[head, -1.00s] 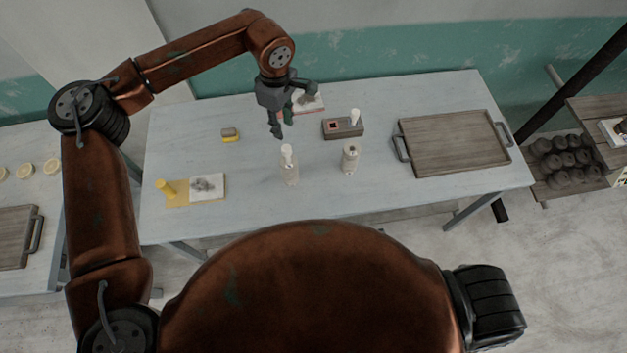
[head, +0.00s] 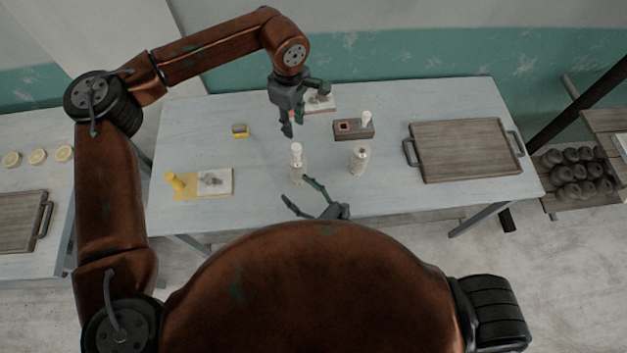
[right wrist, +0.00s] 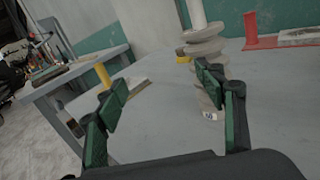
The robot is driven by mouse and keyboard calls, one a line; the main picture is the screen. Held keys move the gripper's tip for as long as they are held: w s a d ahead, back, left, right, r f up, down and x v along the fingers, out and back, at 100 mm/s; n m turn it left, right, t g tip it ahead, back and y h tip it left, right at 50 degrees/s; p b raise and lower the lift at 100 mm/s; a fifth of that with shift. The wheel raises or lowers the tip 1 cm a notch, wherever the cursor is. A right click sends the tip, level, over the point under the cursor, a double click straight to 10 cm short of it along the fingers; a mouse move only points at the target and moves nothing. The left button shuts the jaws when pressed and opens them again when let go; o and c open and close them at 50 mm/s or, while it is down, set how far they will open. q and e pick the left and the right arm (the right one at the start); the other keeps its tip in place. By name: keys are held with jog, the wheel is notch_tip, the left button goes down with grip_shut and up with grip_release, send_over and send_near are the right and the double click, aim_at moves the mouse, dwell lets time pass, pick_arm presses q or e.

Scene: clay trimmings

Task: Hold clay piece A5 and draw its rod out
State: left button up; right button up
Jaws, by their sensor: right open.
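A pale clay piece (head: 298,170) stands upright on the table with a white rod (head: 296,148) in its top. In the right wrist view a ribbed clay piece (right wrist: 205,55) with a pale rod (right wrist: 196,14) shows a small label near its base, too small to read surely. A second pale piece (head: 360,161) stands to its right, a dark spot at its top. My right gripper (head: 304,194) is open and empty, in front of the first piece; its right finger partly covers that piece in the wrist view. My left gripper (head: 291,130) hangs above and behind the first piece; its finger gap is unclear.
A dark block (head: 349,132) holds another white rod (head: 367,118). A wooden tray (head: 465,150) lies at the right. A yellow mat (head: 186,191) with a yellow cylinder is at the left, a yellow sponge (head: 240,131) behind. The table between them is clear.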

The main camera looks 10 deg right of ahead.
aim_at(296, 146)
jog(key=shift+t+h, duration=0.4)
jog(key=shift+h, duration=0.3)
jog(key=w+d, duration=0.1)
jog(key=w+d+f, duration=0.1)
jog(key=d, duration=0.1)
jog(key=w+d, duration=0.1)
jog(key=d, duration=0.1)
jog(key=shift+w+f, duration=0.2)
jog(key=shift+w, duration=0.05)
jog(key=shift+x, duration=3.8)
jog(key=shift+d, duration=0.1)
jog(key=shift+c, duration=0.4)
grip_shut()
pick_arm(q)
jog(key=o, duration=0.3)
jog(key=shift+m, duration=0.3)
jog(key=shift+o, duration=0.4)
jog(key=shift+s+d+f+m, duration=0.1)
jog(key=shift+f+m, duration=0.05)
jog(key=shift+m, duration=0.45)
notch_tip(296, 146, down, 13)
jog(key=m, duration=0.6)
